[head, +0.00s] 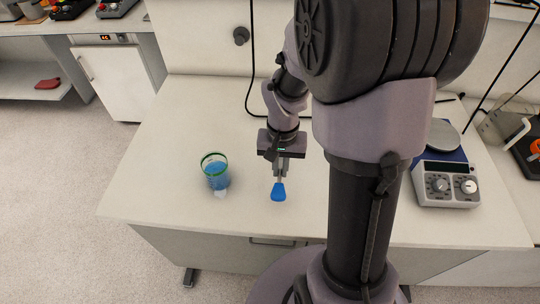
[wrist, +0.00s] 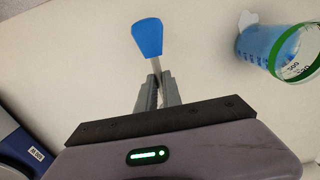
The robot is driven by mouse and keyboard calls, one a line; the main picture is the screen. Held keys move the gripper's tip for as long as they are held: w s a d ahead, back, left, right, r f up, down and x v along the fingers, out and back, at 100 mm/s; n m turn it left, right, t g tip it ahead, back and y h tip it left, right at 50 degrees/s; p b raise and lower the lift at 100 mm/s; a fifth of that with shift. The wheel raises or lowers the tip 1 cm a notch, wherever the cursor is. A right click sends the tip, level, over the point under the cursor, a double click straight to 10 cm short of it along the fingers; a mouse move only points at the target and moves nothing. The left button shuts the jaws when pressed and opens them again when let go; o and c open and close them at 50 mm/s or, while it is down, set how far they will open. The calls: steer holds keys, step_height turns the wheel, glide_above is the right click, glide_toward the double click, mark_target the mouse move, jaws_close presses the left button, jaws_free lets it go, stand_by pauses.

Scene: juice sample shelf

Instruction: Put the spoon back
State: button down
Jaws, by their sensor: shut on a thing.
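My gripper (head: 280,170) is shut on the grey shank of a spoon with a blue end (head: 278,191). The spoon's blue end points away from the jaws, toward the table's front edge. In the wrist view the fingers (wrist: 157,88) pinch the thin shank, and the blue end (wrist: 147,38) sticks out beyond them. A clear beaker (head: 215,171) with a green rim and blue contents stands on the table, left of my gripper and apart from it. It also shows in the wrist view (wrist: 268,48) at the upper right.
The white table (head: 150,180) is clear around the beaker and my gripper. A device with two dials (head: 447,184) stands at the right. A black cable (head: 251,70) hangs at the back. A white cabinet (head: 113,82) stands at the far left.

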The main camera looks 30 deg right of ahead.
mark_target(280, 169)
steer(key=f, duration=0.1)
steer(key=f+b, duration=0.2)
steer(key=f, duration=0.1)
steer(key=shift+w+d, duration=0.1)
steer(key=shift+w, duration=0.2)
steer(key=shift+r, duration=0.25)
steer(key=shift+f, duration=0.15)
steer(key=c, duration=1.5)
jaws_free()
